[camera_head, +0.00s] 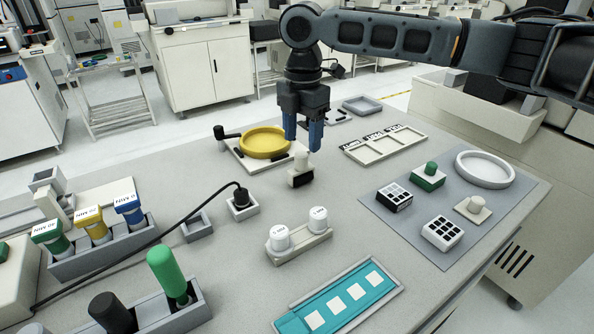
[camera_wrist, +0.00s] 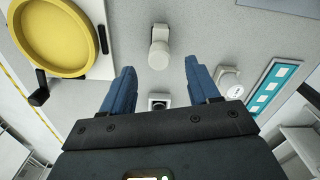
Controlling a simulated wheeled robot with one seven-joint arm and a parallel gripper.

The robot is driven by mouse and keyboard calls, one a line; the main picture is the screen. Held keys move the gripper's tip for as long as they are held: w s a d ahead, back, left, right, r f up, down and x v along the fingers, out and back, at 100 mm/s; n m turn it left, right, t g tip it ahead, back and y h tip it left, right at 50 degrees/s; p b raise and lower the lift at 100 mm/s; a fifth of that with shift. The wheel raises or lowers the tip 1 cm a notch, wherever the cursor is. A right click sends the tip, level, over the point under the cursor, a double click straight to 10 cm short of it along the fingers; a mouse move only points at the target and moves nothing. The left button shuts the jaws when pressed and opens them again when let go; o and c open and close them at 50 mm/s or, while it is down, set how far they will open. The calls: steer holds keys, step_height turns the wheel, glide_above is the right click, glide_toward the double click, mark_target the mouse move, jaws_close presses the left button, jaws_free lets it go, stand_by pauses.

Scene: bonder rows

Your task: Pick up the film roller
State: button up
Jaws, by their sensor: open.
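A small upright piece with a white knob on top and a dark front face, which I take to be the film roller (camera_head: 300,174), stands on the grey bench. In the wrist view it is the white piece (camera_wrist: 159,52) just beyond the gap between the fingertips. My gripper (camera_head: 303,144) points down above it in the head view. The blue fingers are apart and nothing is between them; they also show in the wrist view (camera_wrist: 160,68). I cannot tell how much height separates the fingertips from the piece.
A yellow ring (camera_head: 265,142) on a white plate lies to the left, with a black handle (camera_head: 226,133). A black plug with a cable (camera_head: 241,197) and two white jars (camera_head: 279,238) stand nearer. A teal tray (camera_head: 338,304) is in front. A grey mat (camera_head: 400,228) with small blocks lies right.

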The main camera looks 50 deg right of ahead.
mark_target(301, 153)
step_height(301, 153, down, 6)
steer(key=shift+a+r, duration=0.1)
steer(key=shift+a, duration=0.05)
steer(key=shift+c, duration=0.2)
jaws_close()
stand_by(0.5)
steer(key=shift+r, duration=0.1)
steer(key=shift+r, duration=0.45)
step_height(301, 153, up, 3)
steer(key=shift+f, duration=0.15)
steer(key=s+d+r, duration=0.5)
steer(key=d+r, duration=0.2)
steer(key=d, duration=0.3)
steer(key=shift+s+r+b, duration=0.15)
steer(key=shift+s+b, duration=0.2)
steer(key=shift+s, duration=0.05)
steer(key=shift+d, duration=0.1)
